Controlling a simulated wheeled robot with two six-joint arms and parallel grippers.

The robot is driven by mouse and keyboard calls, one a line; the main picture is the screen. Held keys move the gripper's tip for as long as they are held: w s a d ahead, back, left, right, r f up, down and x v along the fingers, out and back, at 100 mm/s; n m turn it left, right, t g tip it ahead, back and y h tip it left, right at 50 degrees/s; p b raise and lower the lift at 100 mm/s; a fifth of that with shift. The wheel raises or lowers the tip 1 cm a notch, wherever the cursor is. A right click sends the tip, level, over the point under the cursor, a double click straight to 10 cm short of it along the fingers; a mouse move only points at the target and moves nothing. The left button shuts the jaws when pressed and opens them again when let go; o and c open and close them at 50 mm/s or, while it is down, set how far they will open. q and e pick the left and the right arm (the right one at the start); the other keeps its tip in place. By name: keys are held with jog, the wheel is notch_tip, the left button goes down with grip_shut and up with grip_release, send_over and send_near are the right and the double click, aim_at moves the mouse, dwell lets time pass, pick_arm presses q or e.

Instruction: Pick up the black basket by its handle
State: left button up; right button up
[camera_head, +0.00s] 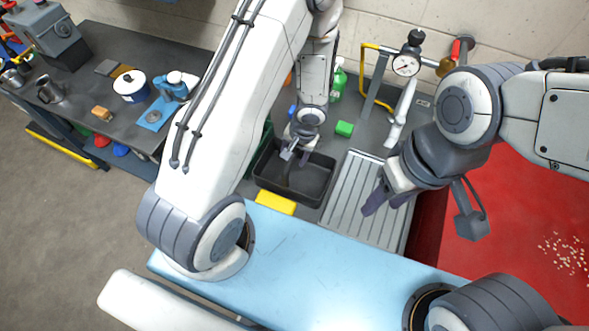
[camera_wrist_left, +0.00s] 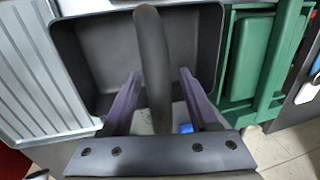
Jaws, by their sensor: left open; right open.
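The black basket (camera_head: 318,187) stands on the grey worktop. It looks empty in the part I can see. My left gripper (camera_head: 295,157) is over the basket from the far side, pointing down. In the left wrist view, the basket's dark handle (camera_wrist_left: 153,60) rises between the two open purple fingers of my left gripper (camera_wrist_left: 158,75), with a gap on each side. The basket's wall (camera_wrist_left: 212,45) shows behind them. My right gripper (camera_head: 384,203) is open and empty, to the right of the basket above the ribbed drainboard.
The grey ribbed drainboard (camera_head: 350,190) lies right of the basket. A yellow block (camera_head: 275,202) is in front of it, and a green block (camera_head: 344,129) behind it. A dial gauge (camera_head: 406,65) stands at the back. A red surface (camera_head: 510,190) is at the right.

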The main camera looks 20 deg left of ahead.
pick_arm(q)
grip_shut()
jog(key=shift+r, duration=0.15)
